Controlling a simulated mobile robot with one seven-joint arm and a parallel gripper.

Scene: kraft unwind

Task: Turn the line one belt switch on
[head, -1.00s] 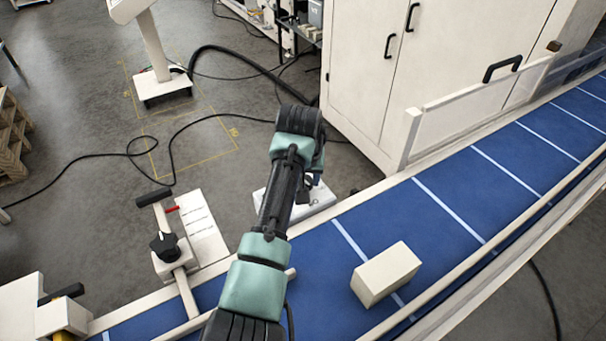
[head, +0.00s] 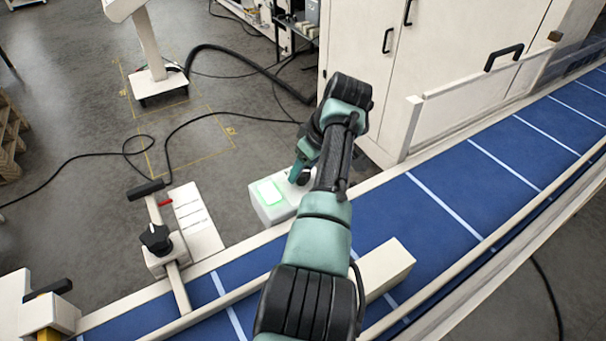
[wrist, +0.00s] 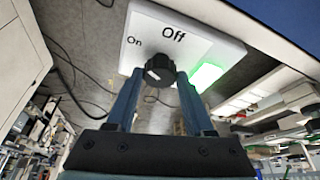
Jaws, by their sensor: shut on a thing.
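The line one belt switch is a white box (head: 278,214) beside the near-left belt rail, partly hidden by my arm. Its face in the wrist view (wrist: 150,38) carries the words "On" and "Off" and a black round knob (wrist: 159,70). A small pale mark shows on the knob, but I cannot tell clearly which label it points to. A green lamp (wrist: 206,76) on the box is lit; it also glows in the head view (head: 268,192). My gripper (wrist: 160,78) is shut on the knob, one finger on each side. In the head view my gripper (head: 300,172) is mostly hidden.
The blue belt (head: 440,190) runs along the box, with a cream block (head: 388,268) on it, partly behind my arm. A white cabinet (head: 365,75) stands behind. A post with a black knob (head: 155,238) stands left. Cables (head: 90,156) lie on the floor.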

